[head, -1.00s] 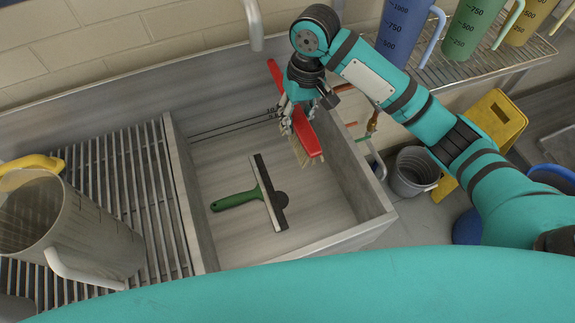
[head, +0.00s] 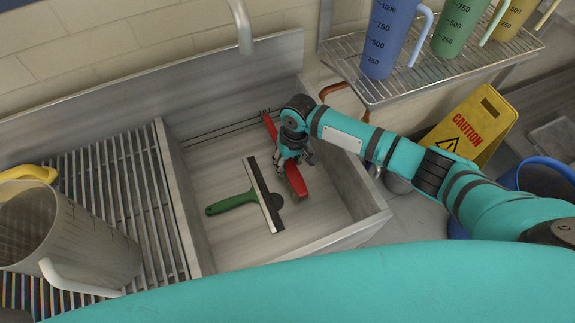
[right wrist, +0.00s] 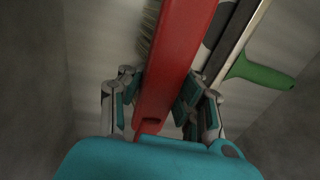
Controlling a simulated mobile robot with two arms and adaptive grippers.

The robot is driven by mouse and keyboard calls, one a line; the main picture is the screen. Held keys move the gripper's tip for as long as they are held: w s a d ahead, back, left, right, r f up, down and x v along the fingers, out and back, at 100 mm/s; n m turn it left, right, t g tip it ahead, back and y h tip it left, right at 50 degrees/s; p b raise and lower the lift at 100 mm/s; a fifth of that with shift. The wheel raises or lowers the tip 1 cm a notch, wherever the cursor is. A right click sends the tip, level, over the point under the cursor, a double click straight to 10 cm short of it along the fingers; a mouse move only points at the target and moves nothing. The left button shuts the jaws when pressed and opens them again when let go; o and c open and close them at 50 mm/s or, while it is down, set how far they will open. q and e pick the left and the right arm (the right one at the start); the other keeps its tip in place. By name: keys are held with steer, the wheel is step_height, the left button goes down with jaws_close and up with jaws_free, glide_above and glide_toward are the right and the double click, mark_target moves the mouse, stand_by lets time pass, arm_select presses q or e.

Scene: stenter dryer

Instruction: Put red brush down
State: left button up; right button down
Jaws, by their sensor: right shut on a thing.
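The red brush (head: 297,183) is low inside the sink basin (head: 229,237), to the right of the squeegee. My right gripper (head: 283,160) is shut on the brush at its middle. In the right wrist view the red brush (right wrist: 172,65) runs between the two fingers of the gripper (right wrist: 160,98), with pale bristles along its left side. I cannot tell whether the brush touches the basin floor. My left gripper is not in view.
A squeegee with a green handle (head: 231,203) lies on the basin floor. A slatted drainboard (head: 150,200) with a large jug (head: 75,235) is on the left. A wire shelf (head: 440,70) holds several measuring jugs. A yellow caution sign (head: 470,125) stands at right.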

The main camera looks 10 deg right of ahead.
steer(key=shift+f, duration=0.5)
steer(key=shift+f, duration=0.2)
steer(key=shift+s+f, duration=0.25)
steer(key=shift+f, duration=0.15)
steer(key=c, duration=1.4)
jaws_free()
steer(key=shift+f, duration=0.1)
steer(key=o, duration=0.4)
steer(key=shift+w+f, duration=0.1)
steer(key=shift+w, duration=0.15)
steer(key=shift+r, duration=0.25)
